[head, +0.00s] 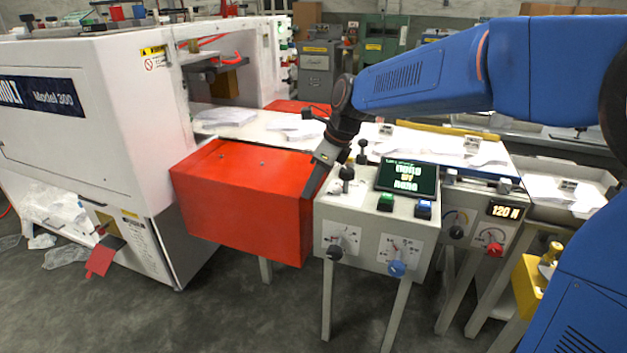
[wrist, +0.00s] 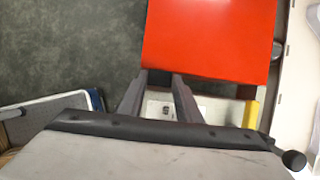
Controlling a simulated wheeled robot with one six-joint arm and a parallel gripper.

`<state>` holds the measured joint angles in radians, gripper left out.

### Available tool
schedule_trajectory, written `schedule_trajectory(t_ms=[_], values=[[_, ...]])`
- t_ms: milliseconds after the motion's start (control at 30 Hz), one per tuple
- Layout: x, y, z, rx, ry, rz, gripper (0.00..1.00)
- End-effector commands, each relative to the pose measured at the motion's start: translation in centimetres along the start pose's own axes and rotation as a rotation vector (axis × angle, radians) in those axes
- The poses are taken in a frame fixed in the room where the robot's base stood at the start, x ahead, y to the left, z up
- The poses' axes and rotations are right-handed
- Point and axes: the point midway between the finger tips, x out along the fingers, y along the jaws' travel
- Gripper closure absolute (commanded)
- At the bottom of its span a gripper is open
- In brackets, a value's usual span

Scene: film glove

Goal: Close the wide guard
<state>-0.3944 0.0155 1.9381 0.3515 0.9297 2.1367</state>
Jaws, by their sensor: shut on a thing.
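The wide guard (head: 240,200) is a large red box-shaped cover at the front of the white machine, standing out to the right of its opening. In the wrist view the guard (wrist: 208,38) fills the upper right as a flat red panel. My gripper (head: 309,190) is at the guard's right edge, with its fingers pointing down. In the wrist view my gripper (wrist: 160,77) has its two fingers at the guard's near edge, shut on that edge. The fingertips are partly hidden there, so the exact grip cannot be seen.
A grey control box (head: 372,230) with knobs, buttons and a green display stands close to the right of my gripper. A white conveyor (head: 265,130) with paper stacks runs behind. Another red cover (head: 297,106) is behind it. The floor (head: 240,315) in front is clear.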

Motion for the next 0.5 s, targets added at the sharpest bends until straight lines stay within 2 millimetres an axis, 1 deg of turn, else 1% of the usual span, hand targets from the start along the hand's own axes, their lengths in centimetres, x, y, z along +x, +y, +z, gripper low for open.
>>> schedule_trajectory(t_ms=[33, 267, 300, 367, 400, 500], values=[[0.56, 0.13, -0.37, 0.000, 0.008, 0.003, 1.00], [0.75, 0.14, -0.50, 0.000, 0.012, 0.005, 1.00], [0.77, 0.15, -0.52, 0.000, 0.012, 0.005, 0.67], [0.76, 0.13, -0.50, 0.000, 0.012, 0.005, 0.52], [0.73, 0.13, -0.48, 0.000, 0.011, 0.005, 0.50], [0.63, 0.12, -0.41, 0.000, 0.009, 0.003, 0.50]])
